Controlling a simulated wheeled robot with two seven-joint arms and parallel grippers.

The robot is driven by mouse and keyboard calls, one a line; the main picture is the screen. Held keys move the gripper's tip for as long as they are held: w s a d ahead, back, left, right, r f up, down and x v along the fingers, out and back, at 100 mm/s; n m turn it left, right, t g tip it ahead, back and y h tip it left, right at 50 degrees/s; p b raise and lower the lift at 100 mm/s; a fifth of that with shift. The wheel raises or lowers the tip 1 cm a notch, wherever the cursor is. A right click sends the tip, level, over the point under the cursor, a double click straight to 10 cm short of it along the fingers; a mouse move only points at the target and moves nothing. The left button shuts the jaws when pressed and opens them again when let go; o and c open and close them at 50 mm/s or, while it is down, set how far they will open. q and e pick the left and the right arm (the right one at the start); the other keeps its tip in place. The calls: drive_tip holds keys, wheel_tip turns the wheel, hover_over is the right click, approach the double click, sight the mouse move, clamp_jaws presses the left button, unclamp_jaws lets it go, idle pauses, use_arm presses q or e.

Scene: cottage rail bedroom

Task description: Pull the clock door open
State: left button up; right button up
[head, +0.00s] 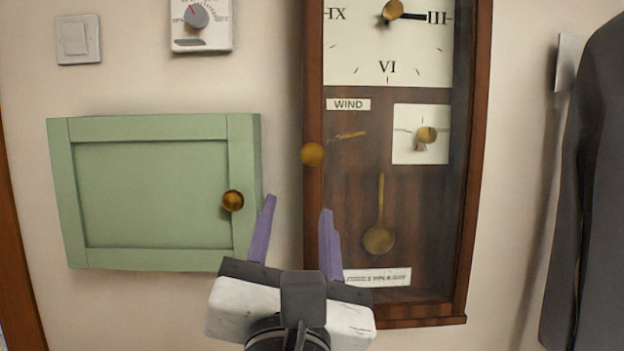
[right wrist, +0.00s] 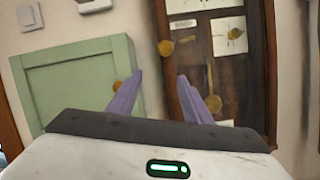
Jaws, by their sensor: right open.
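The wall clock (head: 310,60) has a dark wooden case with a glazed front, a white dial and a pendulum (head: 379,238). Its door looks shut. A round brass knob (head: 312,154) sits on the left frame of the clock door; it also shows in the right wrist view (right wrist: 166,47). My right gripper (head: 297,204) is open and empty, with purple fingers pointing up, below the knob in the head view. In the right wrist view the knob appears beyond the fingertips, between them. My left gripper is not in view.
A green cabinet door (head: 150,190) with a brass knob (head: 232,200) is left of the clock, close to my right gripper. A thermostat-like dial (head: 200,22) and a light switch (head: 78,40) are above it. A dark garment (head: 598,190) hangs at the right.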

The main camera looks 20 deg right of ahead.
sight(312, 157)
drive_tip(key=shift+h, duration=0.7)
drive_tip(key=w+d+r, duration=0.1)
drive_tip(key=w+r, duration=0.1)
drive_tip(key=w+d+r+p, duration=0.1)
drive_tip(key=w+d+r, duration=0.1)
drive_tip(key=w, duration=0.1)
drive_tip(key=w+d+r+p, duration=0.1)
drive_tip(key=w+r, duration=0.1)
drive_tip(key=shift+w+d+r, duration=0.1)
drive_tip(key=shift+w+d, duration=0.05)
clamp_jaws()
